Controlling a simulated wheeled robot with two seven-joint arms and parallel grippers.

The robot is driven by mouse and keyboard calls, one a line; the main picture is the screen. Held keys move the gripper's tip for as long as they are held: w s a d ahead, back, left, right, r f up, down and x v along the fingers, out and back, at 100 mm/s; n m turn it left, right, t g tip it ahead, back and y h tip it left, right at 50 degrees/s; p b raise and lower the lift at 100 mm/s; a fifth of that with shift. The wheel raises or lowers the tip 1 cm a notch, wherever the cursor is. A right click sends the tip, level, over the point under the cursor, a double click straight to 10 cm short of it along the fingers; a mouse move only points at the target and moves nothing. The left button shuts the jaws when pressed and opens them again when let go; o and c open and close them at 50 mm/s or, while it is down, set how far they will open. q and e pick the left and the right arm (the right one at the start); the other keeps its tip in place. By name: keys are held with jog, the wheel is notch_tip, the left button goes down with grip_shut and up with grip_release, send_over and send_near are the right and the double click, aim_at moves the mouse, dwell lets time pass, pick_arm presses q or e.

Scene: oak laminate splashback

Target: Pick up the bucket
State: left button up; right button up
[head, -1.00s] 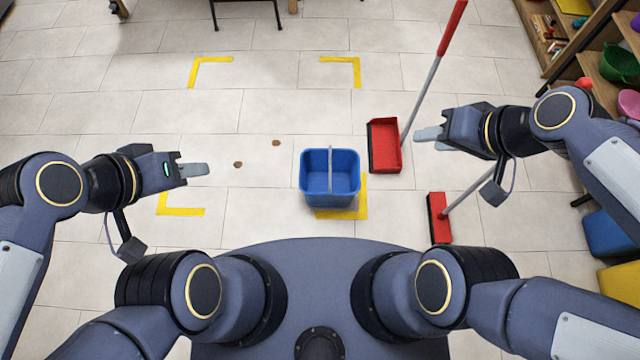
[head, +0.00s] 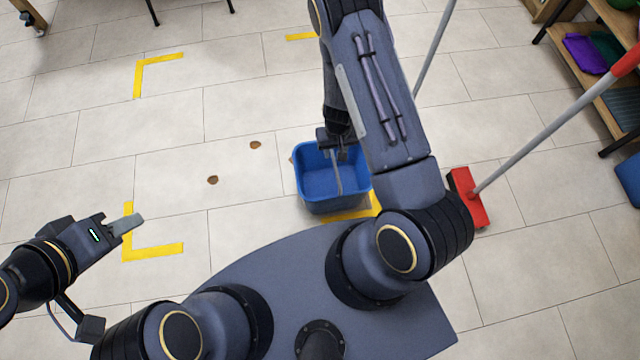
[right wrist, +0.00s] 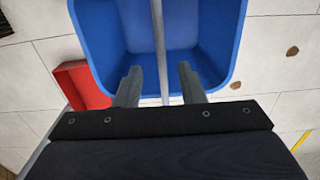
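The blue bucket (head: 320,186) stands upright on the tiled floor in front of me, with its grey handle (head: 337,172) raised across the top. In the right wrist view the bucket (right wrist: 115,40) fills the upper middle. My right gripper (head: 338,146) is over the bucket's far rim; its two fingers (right wrist: 157,82) are apart, with the handle (right wrist: 159,45) showing between them. I cannot tell whether they touch it. My left gripper (head: 127,224) is off to the left over the floor, away from the bucket; its fingers look together.
A red broom (head: 467,196) with a grey pole is right of the bucket. Yellow corner marks (head: 150,252) and small brown spots (head: 213,180) are on the floor. Shelves (head: 590,75) stand at the right. Floor left of the bucket is mostly clear.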

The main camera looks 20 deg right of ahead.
aim_at(334, 160)
notch_tip(334, 160, down, 3)
jog(key=shift+f+b, duration=0.1)
jog(key=shift+b, duration=0.35)
notch_tip(334, 160, down, 5)
jog(key=shift+a+f+b, duration=0.1)
jog(key=shift+f+b, duration=0.05)
jog(key=shift+b, duration=1.1)
grip_shut()
